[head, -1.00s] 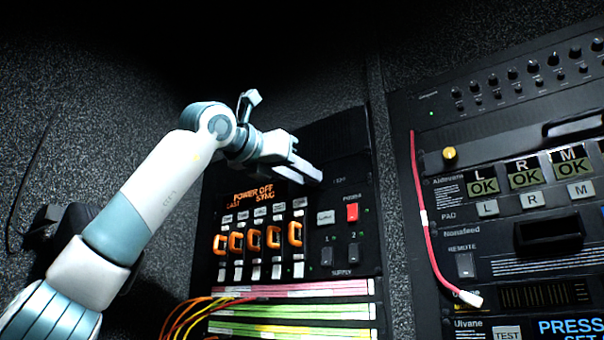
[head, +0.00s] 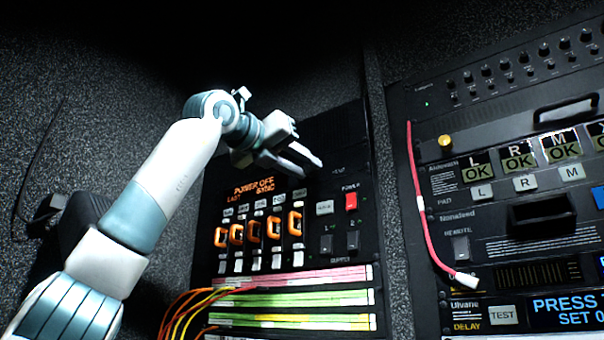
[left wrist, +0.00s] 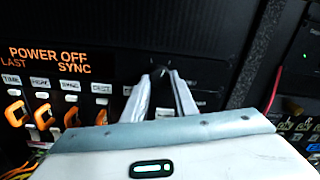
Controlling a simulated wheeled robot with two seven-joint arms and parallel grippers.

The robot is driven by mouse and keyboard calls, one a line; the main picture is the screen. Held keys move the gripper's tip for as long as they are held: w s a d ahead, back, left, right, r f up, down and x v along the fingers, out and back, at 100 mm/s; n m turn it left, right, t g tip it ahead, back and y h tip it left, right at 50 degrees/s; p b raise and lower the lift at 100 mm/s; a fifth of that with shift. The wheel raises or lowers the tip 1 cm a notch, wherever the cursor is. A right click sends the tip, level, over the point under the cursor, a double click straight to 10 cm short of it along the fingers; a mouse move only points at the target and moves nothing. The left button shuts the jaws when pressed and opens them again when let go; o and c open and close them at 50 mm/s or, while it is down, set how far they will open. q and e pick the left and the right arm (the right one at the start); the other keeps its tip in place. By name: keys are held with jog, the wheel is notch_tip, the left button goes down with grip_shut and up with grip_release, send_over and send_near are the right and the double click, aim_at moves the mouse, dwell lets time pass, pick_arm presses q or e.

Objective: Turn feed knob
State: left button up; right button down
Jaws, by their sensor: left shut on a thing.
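The feed knob (left wrist: 159,72) is a small dark knob on the black panel, seen between my left fingertips in the left wrist view. My left gripper (head: 316,168) reaches the upper part of the power panel in the head view and is shut on the knob; in the left wrist view its two pale fingers (left wrist: 161,78) converge on either side of it. In the head view the fingers hide the knob. Its pointer and setting cannot be made out. My right gripper is not in view.
An orange display (head: 253,190) reads POWER OFF, LAST SYNC. Below are several orange-guarded switches (head: 255,232) and a red power button (head: 351,201). A pink cable (head: 417,190) hangs in front of the right rack. Coloured cables (head: 185,308) run at the lower left.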

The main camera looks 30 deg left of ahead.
pick_arm(q)
jog(key=n+b, duration=0.2)
jog(key=n, duration=0.1)
jog(key=shift+f+n, duration=0.1)
jog(key=shift+n, duration=0.3)
jog(key=n+b, duration=0.1)
jog(key=n, duration=0.1)
jog(key=shift+d+n, duration=0.15)
jog(key=shift+n, duration=0.25)
jog(key=n+b, duration=0.2)
jog(key=n, duration=0.2)
jog(key=shift+n+y, duration=0.3)
jog(key=shift+r+n, duration=0.2)
jog(key=shift+n, duration=0.1)
jog(key=o, duration=1)
jog(key=shift+o, duration=0.2)
jog(key=shift+s, duration=0.15)
